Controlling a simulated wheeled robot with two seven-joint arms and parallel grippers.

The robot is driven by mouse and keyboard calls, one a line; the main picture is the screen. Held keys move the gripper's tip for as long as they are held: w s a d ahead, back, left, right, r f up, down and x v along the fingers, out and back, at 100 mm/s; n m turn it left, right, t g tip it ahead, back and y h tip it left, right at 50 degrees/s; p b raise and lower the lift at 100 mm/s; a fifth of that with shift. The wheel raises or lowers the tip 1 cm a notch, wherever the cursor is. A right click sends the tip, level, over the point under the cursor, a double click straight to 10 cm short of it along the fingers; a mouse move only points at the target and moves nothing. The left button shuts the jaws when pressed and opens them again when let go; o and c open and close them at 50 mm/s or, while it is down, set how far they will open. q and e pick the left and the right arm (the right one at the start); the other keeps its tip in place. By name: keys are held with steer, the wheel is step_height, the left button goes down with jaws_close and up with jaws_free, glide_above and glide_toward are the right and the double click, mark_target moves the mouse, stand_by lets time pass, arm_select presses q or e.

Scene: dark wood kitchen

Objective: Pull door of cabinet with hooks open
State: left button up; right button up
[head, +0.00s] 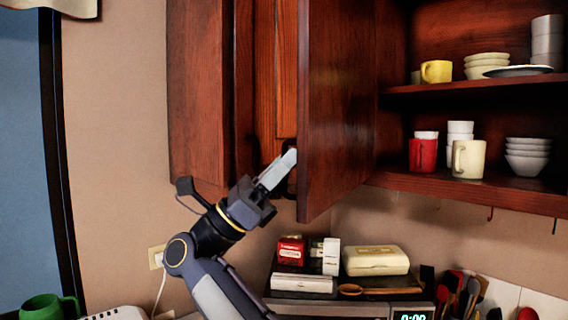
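The dark red wood cabinet door (336,105) stands swung out toward me, between a wood cabinet section on the left and open shelves on the right. Hooks (490,214) hang under the shelf unit (470,192). My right gripper (285,170) is at the lower left side of this door, its light grey fingers pointing up and right close to the door's near edge. Whether it touches the door, and how far its fingers are apart, I cannot tell. My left gripper is out of view.
The shelves hold a yellow mug (436,71), a red mug (423,153), a cream mug (468,159) and stacked bowls (527,156). Below are boxes, a cream container (376,261) and utensils. A green mug (45,307) is at lower left.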

steer(key=o, duration=0.3)
steer(key=shift+w+d+r, duration=0.1)
steer(key=shift+d, duration=0.1)
steer(key=shift+o, duration=0.2)
steer(key=shift+a, duration=0.1)
steer(key=b+v, duration=0.1)
steer(key=v, duration=0.7)
